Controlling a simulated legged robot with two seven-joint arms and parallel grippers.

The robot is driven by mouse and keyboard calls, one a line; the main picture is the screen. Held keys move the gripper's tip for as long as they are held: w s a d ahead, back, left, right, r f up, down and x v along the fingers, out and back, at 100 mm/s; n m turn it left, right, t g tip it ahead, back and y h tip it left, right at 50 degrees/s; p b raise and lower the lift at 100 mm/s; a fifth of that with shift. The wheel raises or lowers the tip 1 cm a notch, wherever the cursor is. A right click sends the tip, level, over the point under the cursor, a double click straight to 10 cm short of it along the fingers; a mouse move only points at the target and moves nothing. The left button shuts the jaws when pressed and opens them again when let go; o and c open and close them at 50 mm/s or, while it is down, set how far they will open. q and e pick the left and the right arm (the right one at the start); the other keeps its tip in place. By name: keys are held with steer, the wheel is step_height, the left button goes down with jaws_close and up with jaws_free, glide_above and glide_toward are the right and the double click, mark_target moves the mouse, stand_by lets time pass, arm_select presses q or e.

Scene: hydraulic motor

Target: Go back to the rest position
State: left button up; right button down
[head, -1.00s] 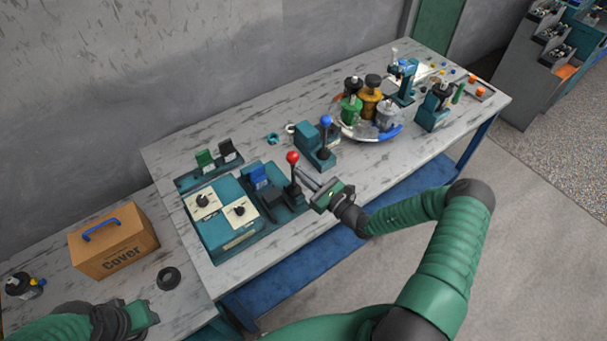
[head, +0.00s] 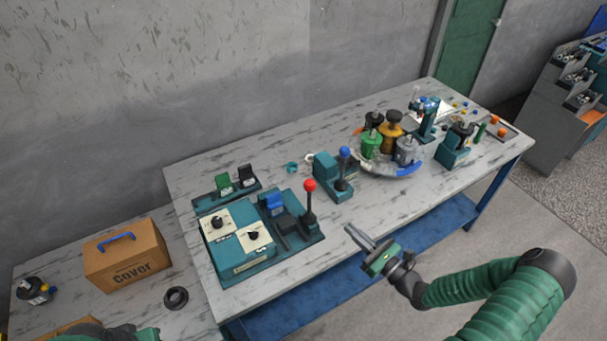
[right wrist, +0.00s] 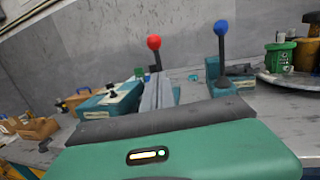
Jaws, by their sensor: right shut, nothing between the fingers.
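My right gripper (head: 362,238) is shut and empty. It hangs in front of the table's front edge, to the right of the red-knobbed lever (head: 310,187) and apart from it. In the right wrist view the closed fingers (right wrist: 157,92) point toward the table, with the red knob (right wrist: 154,42) behind them and the blue-knobbed lever (right wrist: 221,27) to their right. Only a dark and green part of my left arm (head: 95,330) shows at the bottom left. Its fingers are out of the picture.
The table (head: 300,268) carries a teal control station (head: 240,262), a round tray (head: 375,168) with several motor parts, and a small press (head: 428,118). A cardboard box (head: 127,260) and a black ring (head: 176,298) sit on the lower left table.

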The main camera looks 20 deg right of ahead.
steer(key=s+a+n+g+y, duration=0.35)
steer(key=a+n+g, duration=0.25)
steer(key=a, duration=0.2)
steer(key=s+a+n+g+y, duration=0.35)
steer(key=a+n+g, duration=0.25)
steer(key=a, duration=0.3)
steer(key=s+a+f+n+g+h, duration=0.2)
steer(key=s+n+g+h, duration=0.3)
steer(key=s+n+g, duration=0.3)
steer(key=w+d+r+n+t+h, duration=0.2)
steer(key=r+n+h, duration=0.5)
steer(key=n, duration=0.5)
steer(key=shift+w+r+n+t+h, duration=0.3)
steer(key=shift+w+r+t, duration=0.35)
steer(key=shift+r+t, duration=0.45)
